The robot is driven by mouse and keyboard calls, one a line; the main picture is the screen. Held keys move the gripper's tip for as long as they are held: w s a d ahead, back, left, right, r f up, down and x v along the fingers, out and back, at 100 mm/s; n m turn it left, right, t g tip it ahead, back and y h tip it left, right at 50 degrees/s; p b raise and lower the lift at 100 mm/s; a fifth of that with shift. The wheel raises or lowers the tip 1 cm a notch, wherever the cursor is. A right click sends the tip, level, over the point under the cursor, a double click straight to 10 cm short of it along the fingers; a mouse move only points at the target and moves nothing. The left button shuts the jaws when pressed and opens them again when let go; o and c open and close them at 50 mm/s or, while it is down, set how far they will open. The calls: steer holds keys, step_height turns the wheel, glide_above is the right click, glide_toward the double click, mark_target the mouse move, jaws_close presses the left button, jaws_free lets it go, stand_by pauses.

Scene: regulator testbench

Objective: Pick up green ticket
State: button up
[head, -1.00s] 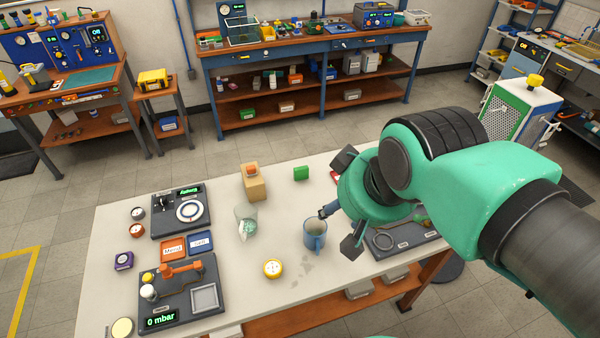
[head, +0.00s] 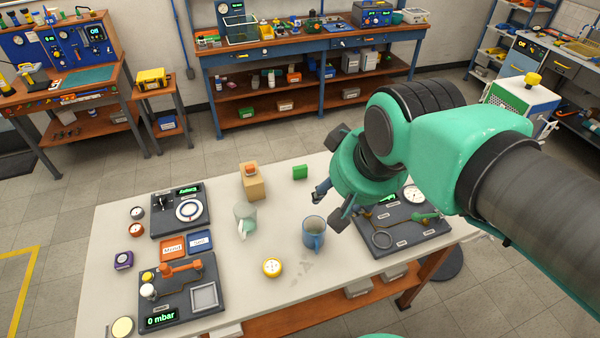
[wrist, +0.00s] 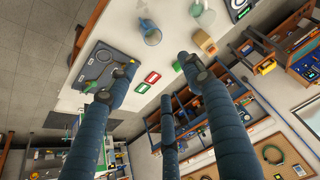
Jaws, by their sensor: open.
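The green ticket (wrist: 142,88) is a small flat card with a green border and pale centre, lying on the white table in the wrist view. A red-bordered ticket (wrist: 153,77) lies right beside it. In the head view my gripper hides both. My gripper (head: 330,203) hangs over the right part of the table, between the blue mug and the right-hand dark panel. Its long dark fingers (wrist: 157,75) are spread apart and empty in the wrist view, with the tickets seen between them. They appear apart from the tickets.
The blue mug (head: 314,232) stands left of my gripper. A dark panel (head: 410,238) with a ring and gauge lies to its right. A green block (head: 300,172) and a wooden block (head: 252,185) stand toward the back. A clear beaker (head: 246,217) stands further left.

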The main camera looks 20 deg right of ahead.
steer(key=w+d+r+m+g+p, duration=0.15)
steer(key=w+m, duration=0.25)
steer(key=w, duration=1)
steer(key=m+g+p, duration=0.4)
steer(key=m+p, duration=0.2)
steer(key=m, duration=0.7)
glide_above(301, 167)
step_height(301, 167, down, 28)
steer(key=shift+s+a+r, duration=0.1)
steer(key=shift+a+r, duration=0.05)
steer(key=shift+a, duration=0.05)
steer(key=shift+f+b, duration=0.3)
steer(key=shift+f, duration=4)
steer(key=shift+f, duration=0.15)
steer(key=shift+f, duration=2.45)
